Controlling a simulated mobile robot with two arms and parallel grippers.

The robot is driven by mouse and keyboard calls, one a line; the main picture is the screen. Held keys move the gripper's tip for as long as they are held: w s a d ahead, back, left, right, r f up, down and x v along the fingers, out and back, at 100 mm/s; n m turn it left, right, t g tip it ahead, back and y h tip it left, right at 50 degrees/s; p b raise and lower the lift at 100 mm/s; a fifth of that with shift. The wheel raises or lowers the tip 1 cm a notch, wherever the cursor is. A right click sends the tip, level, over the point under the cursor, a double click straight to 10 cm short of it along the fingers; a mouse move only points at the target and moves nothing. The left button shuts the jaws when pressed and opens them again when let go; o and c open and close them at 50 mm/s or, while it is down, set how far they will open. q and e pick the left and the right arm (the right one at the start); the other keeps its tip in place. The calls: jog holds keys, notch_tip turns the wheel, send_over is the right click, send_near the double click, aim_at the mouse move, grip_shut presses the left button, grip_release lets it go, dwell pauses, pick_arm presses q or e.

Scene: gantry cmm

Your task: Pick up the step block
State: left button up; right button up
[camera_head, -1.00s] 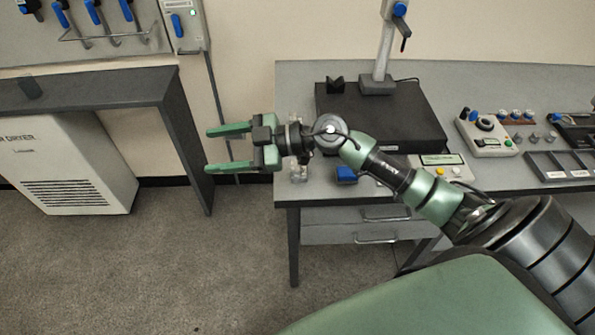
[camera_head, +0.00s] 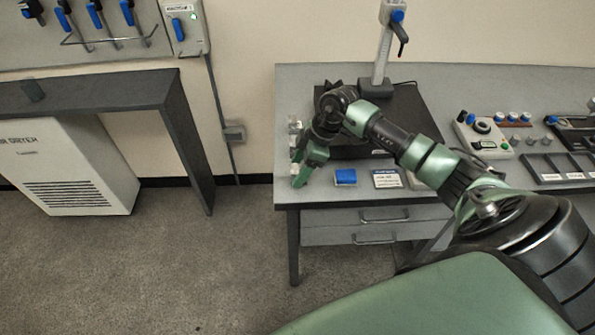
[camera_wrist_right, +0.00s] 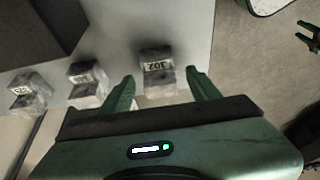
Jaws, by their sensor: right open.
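Three small metallic step blocks stand in a row on the grey table in the right wrist view. The nearest one, labelled 302 (camera_wrist_right: 158,70), lies between and slightly beyond the spread fingertips of my right gripper (camera_wrist_right: 162,86). The other two blocks, a middle one (camera_wrist_right: 88,83) and a far one (camera_wrist_right: 28,92), are to its left; their labels are hard to read. In the head view my right gripper (camera_head: 300,176) points down at the table's left edge, open, and the arm partly hides the blocks (camera_head: 295,126). A small green gripper-like shape (camera_wrist_right: 311,36), probably my left gripper, shows at the wrist view's right edge.
A dark plate (camera_head: 420,125) with a stand is just right of the gripper. A blue block (camera_head: 345,177) and a labelled card (camera_head: 386,179) lie at the table's front. A control box (camera_head: 485,138) stands farther right. Floor is open left of the table.

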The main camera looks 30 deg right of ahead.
jog(key=shift+w+a+f, duration=0.15)
jog(key=shift+a+f, duration=0.1)
jog(key=shift+f, duration=0.4)
jog(key=c, duration=1.3)
grip_shut()
jog(key=shift+r, duration=0.15)
